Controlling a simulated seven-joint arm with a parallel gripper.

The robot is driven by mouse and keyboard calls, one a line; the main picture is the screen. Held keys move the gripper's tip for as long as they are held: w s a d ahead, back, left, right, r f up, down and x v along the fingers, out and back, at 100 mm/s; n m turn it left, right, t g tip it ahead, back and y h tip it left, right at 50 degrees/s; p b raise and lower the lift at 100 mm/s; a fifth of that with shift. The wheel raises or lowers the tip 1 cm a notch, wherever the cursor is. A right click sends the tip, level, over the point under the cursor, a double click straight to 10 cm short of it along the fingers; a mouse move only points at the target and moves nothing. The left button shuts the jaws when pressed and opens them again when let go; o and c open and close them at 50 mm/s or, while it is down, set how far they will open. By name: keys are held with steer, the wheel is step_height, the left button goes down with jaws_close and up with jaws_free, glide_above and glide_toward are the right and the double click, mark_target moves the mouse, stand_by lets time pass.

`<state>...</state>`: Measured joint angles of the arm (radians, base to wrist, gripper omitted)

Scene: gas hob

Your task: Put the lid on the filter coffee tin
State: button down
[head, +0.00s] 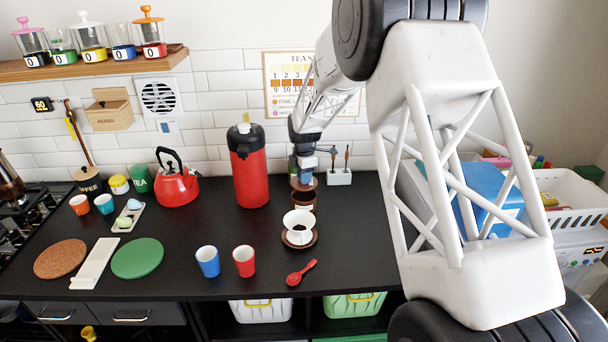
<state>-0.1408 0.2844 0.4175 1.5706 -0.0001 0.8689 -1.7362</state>
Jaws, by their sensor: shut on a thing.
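The filter coffee tin appears to be the brown tin (303,203) standing on the black counter, just behind a white dripper cup. My gripper (304,172) reaches down from the upper right and is shut on a brown lid (304,185). The lid is over the tin's mouth in this view and looks roughly level. I cannot tell whether it touches the rim or hangs a little above it. The lower front of the tin is partly hidden by the white cup.
The white cup (299,226) stands on a brown saucer (314,241) close in front of the tin. A tall red flask (249,172) is to the left, and a white utensil holder (339,178) to the right. Blue (208,262) and red (244,262) cups and a red spoon (301,272) are nearer.

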mark_target(304, 186)
steer(key=shift+f, duration=1.7)
steer(key=shift+f, duration=0.55)
stand_by(0.4)
steer(key=c, duration=0.9)
jaws_free()
steer(key=shift+r, duration=3.85)
